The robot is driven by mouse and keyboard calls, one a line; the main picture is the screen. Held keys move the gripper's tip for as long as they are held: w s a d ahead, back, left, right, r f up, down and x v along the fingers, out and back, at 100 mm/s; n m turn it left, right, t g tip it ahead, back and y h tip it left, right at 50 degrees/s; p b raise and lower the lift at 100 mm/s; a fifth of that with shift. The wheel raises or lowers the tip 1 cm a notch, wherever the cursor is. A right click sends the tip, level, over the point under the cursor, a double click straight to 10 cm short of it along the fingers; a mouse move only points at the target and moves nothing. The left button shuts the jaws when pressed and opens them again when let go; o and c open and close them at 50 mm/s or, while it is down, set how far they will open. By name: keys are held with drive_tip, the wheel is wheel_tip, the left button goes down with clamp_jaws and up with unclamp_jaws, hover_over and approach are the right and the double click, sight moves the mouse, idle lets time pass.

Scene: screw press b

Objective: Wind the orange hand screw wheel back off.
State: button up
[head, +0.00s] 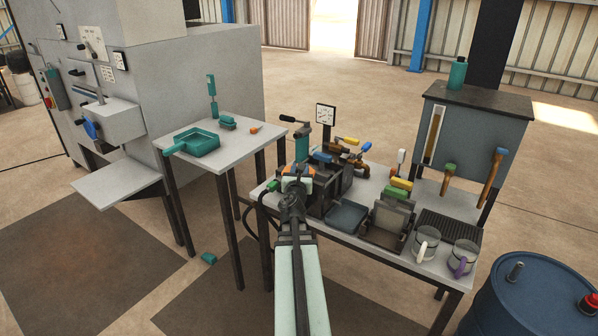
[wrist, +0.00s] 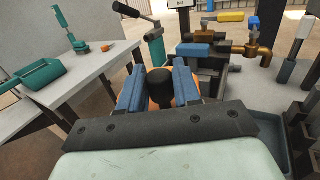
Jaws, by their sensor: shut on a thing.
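The orange hand screw wheel (head: 288,169) sits at the left end of the work table, partly hidden by my gripper (head: 297,177). In the wrist view, orange edges of the wheel (wrist: 153,104) show around and below a black knob (wrist: 160,85). My gripper (wrist: 160,78) has its two blue-padded fingers on either side of the black knob and is shut on it. The screw beneath the wheel is hidden.
A teal hand pump with a black-tipped lever (head: 302,138) stands just behind the wheel. Brass valves (head: 347,157) with coloured handles are to the right. A side table (head: 230,150) with a teal tray (head: 197,143) is at left. Mugs (head: 425,243) stand at the front right.

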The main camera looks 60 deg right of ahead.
drive_tip(key=shift+s+f+n+t+y, duration=0.2)
drive_tip(key=shift+n+t+y, duration=0.2)
drive_tip(key=shift+t, duration=0.1)
idle(0.3)
drive_tip(key=o, duration=0.9)
drive_tip(key=shift+o, duration=0.2)
drive_tip(key=shift+w+r+m+g+h, duration=0.25)
drive_tip(key=shift+m+g+h, duration=0.15)
drive_tip(key=shift+g, duration=0.1)
drive_tip(key=shift+g, duration=0.3)
